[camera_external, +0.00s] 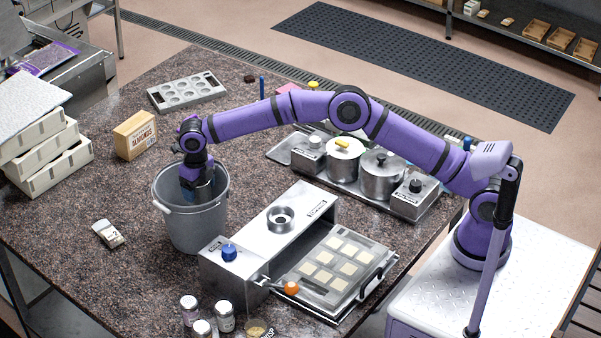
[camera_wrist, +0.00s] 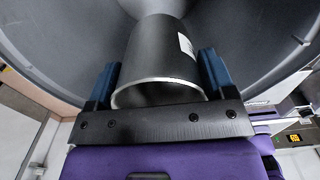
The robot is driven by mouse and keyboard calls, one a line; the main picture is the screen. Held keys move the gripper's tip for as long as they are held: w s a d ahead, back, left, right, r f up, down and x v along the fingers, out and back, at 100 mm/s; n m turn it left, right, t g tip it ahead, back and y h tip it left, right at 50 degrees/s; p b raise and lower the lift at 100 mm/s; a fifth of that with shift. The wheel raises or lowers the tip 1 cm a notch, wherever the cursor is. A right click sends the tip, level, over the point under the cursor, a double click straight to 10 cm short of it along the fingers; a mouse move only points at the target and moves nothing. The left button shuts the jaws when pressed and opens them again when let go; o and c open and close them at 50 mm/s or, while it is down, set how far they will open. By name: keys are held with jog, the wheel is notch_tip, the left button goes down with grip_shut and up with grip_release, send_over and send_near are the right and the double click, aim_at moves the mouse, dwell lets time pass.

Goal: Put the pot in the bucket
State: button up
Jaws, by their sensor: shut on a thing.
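The bucket (camera_external: 192,222) is a grey, round container standing on the left part of the speckled table. My gripper (camera_external: 196,190) reaches down into its mouth. In the wrist view my gripper (camera_wrist: 160,88) has its two blue fingers shut on the sides of the pot (camera_wrist: 158,50), a dark grey cylinder with a pale rim and a white label. The bucket's inner wall (camera_wrist: 70,45) surrounds the pot in that view. In the external view the pot is mostly hidden by my gripper and the bucket rim. I cannot tell if the pot touches the bucket's bottom.
A steel machine (camera_external: 262,240) with a tray of pale squares stands right of the bucket. A cardboard box (camera_external: 135,136) and stacked cream trays (camera_external: 45,150) are to the left. Two metal pots (camera_external: 381,176) sit behind. Small jars (camera_external: 224,316) stand at the front.

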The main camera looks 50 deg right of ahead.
notch_tip(320, 180, down, 14)
jog(key=shift+r, duration=0.15)
dwell(0.5)
jog(key=o, duration=1.1)
jog(key=shift+c, duration=0.2)
notch_tip(320, 180, up, 12)
